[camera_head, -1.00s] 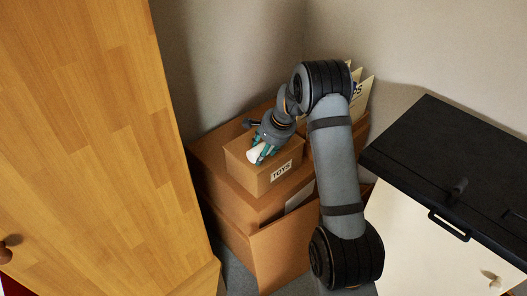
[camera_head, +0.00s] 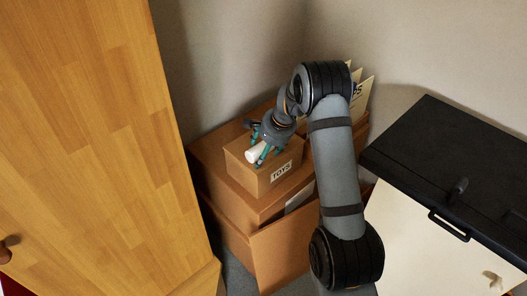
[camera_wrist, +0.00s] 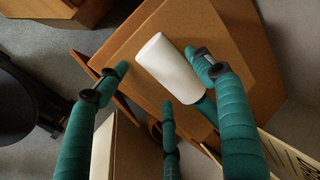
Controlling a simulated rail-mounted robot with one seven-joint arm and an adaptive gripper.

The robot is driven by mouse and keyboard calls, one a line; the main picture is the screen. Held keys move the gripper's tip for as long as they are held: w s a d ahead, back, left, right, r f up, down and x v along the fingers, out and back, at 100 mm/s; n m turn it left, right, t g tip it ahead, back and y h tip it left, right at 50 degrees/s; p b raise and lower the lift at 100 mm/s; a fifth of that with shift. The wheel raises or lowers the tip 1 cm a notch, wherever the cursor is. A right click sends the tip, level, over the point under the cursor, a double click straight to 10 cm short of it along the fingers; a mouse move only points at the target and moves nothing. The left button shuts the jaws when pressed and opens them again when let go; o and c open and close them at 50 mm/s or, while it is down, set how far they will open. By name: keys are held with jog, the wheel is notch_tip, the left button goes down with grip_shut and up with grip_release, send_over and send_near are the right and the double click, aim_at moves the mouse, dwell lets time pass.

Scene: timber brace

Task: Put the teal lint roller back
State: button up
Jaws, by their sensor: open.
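The lint roller has a white roll (camera_head: 257,153), seen at the top of the small cardboard box labelled TOYS (camera_head: 262,181). In the wrist view the white roll (camera_wrist: 168,68) lies slanted over brown cardboard, and its teal handle (camera_wrist: 206,108) is partly hidden by the right finger. My gripper (camera_head: 261,148) has teal fingers and is at the roller. In the wrist view my gripper (camera_wrist: 160,88) is open, with one finger left of the roll, one close to its right side and one below. Whether any finger touches the roller, I cannot tell.
The TOYS box stands on larger stacked cardboard boxes (camera_head: 225,190). Cream folders (camera_head: 361,92) stand in a box behind my arm. A wooden cabinet (camera_head: 95,150) rises at the left. A black-topped cabinet (camera_head: 440,150) stands at the right. Walls close off the back.

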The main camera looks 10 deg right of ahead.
jog(key=p+v, duration=0.1)
jog(key=v, duration=1.1)
jog(key=shift+o, duration=0.8)
jog(key=shift+r, duration=0.15)
